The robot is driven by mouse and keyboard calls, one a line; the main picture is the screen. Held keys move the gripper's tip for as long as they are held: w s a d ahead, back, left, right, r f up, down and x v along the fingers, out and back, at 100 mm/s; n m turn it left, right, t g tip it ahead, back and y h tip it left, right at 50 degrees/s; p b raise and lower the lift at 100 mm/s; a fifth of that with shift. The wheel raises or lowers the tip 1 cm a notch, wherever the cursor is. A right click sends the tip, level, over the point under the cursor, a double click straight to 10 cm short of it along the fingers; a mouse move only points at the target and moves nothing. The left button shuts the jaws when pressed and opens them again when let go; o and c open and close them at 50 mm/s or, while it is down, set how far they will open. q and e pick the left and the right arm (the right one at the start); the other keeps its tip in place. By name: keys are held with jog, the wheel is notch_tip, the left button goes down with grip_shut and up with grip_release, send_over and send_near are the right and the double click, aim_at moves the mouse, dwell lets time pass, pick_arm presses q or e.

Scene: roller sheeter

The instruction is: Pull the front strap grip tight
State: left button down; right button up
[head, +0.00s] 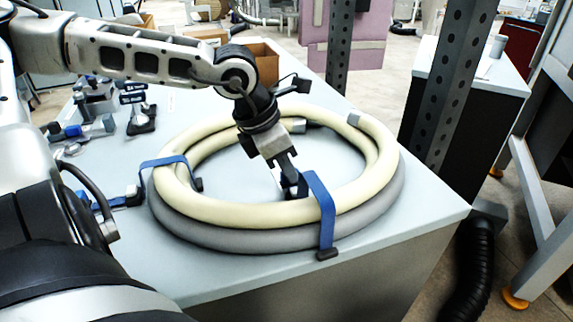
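A coil of cream and grey hose (350,205) lies on the pale table. A blue front strap (323,205) runs over the near right part of the coil. Its outer end has a dark tab (327,254) at the table by the coil's outer side. Its inner end has a dark grip (303,188) inside the ring. My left gripper (292,182) points down into the ring, its fingertips at that inner grip. Whether the fingers are closed on it cannot be told. A second blue strap (165,162) crosses the coil's left side. My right gripper is out of view.
Blue and dark clamp-like parts (95,128) lie on the table at the back left. An open cardboard box (264,62) stands behind the coil. A dark perforated post (458,85) rises beyond the table's right edge. The table's near right corner is clear.

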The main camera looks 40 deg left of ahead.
pick_arm(q)
jog(key=w+a, duration=0.1)
jog(key=a, duration=0.1)
jog(key=w+a+b, duration=0.1)
jog(key=a, duration=0.1)
jog(key=shift+w+a, duration=0.1)
jog(key=shift+w, duration=0.05)
jog(key=c, duration=1.7)
grip_release()
jog(key=shift+r, duration=0.1)
jog(key=v, duration=1.6)
